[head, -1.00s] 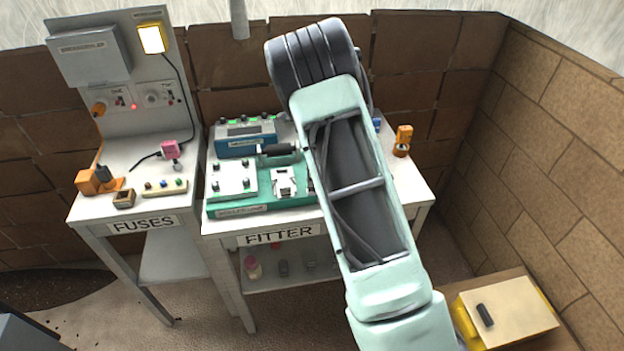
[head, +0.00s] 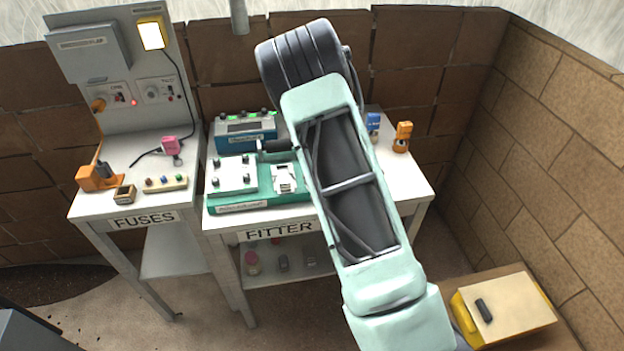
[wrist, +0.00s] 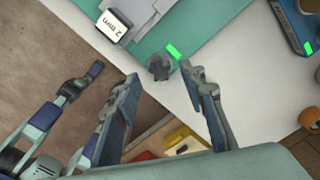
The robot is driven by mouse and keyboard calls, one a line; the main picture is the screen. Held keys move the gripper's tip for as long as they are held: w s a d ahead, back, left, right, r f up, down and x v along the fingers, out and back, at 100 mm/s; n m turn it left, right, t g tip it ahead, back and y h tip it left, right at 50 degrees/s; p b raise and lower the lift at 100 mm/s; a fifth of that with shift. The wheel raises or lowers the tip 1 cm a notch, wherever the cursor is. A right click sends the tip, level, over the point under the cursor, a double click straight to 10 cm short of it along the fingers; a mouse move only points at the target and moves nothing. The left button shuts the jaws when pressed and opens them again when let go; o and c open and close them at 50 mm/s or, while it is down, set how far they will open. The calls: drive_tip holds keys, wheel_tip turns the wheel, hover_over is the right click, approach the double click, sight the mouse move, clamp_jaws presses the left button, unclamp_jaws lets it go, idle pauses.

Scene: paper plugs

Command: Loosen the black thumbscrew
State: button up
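In the wrist view a dark grey-black knob, which looks like the thumbscrew (wrist: 160,67), sits at the edge of the green fixture (wrist: 205,14), beside a small bright green patch. My gripper (wrist: 160,78) is open, its two fingers spread either side of the knob's position in the picture. Nothing is between the fingers, and I cannot tell how far the tips are from the knob in depth. In the head view the green fixture (head: 285,200) stands on the FITTER bench, and my arm hides its right end, the thumbscrew and the gripper.
A block marked "2 mm" (wrist: 115,25) lies at the fixture in the wrist view. A blue unit (head: 246,133) stands behind the fixture. Blue (head: 373,124) and orange (head: 402,137) items stand at the bench's right. The FUSES bench (head: 110,200) is on the left.

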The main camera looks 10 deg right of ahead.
drive_tip(key=shift+f+b, duration=0.7)
drive_tip(key=shift+f, duration=0.7)
drive_tip(key=shift+c, duration=0.6)
clamp_jaws()
